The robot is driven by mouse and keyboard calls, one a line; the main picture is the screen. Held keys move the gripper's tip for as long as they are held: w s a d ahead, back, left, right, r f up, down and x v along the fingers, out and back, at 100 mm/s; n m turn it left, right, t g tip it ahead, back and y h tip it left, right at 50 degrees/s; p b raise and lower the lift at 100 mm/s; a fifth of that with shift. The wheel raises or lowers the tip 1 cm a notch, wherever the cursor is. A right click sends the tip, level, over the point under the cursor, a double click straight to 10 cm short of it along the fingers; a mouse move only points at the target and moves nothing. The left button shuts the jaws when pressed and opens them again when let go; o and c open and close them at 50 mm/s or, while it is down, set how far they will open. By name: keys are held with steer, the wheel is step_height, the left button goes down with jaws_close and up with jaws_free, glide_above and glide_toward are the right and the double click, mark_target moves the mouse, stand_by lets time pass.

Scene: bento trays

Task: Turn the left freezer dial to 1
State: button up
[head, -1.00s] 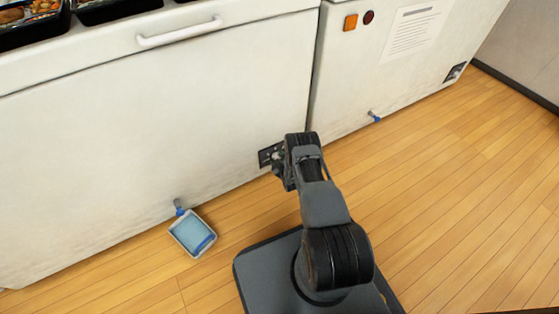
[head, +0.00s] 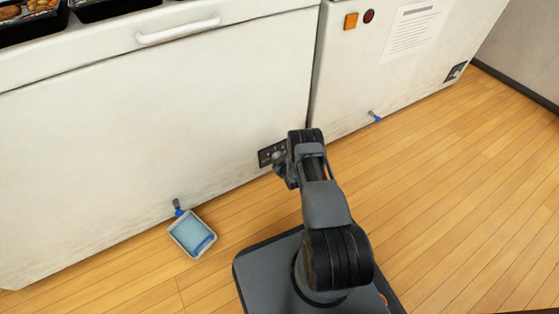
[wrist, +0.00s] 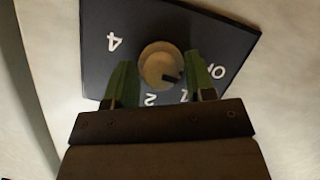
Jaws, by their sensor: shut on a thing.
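The left freezer dial (wrist: 155,62) is a round tan knob on a dark control panel (wrist: 200,30) in the wrist view. My gripper (wrist: 161,75) has its two green fingers on either side of the knob and is shut on it. The knob's dark pointer mark is at its lower right, toward a mark partly hidden by the right finger. A 4 shows at upper left, a 2 below the knob and part of a label at right. In the head view the panel (head: 265,157) sits low on the left freezer (head: 150,120), with my gripper (head: 279,162) at it.
The right freezer (head: 420,70) stands beside it with its own panel (head: 455,72) low at the far right. A blue tray (head: 193,234) lies on the wooden floor under a drain tap (head: 178,207). Another blue tap (head: 374,117) juts from the right freezer. The floor at right is clear.

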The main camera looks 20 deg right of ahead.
steer(key=shift+f+m+y+b, duration=0.1)
steer(key=shift+m+y+b, duration=1.7)
steer(key=shift+m, duration=0.7)
steer(key=o, duration=0.7)
steer(key=shift+c, duration=0.2)
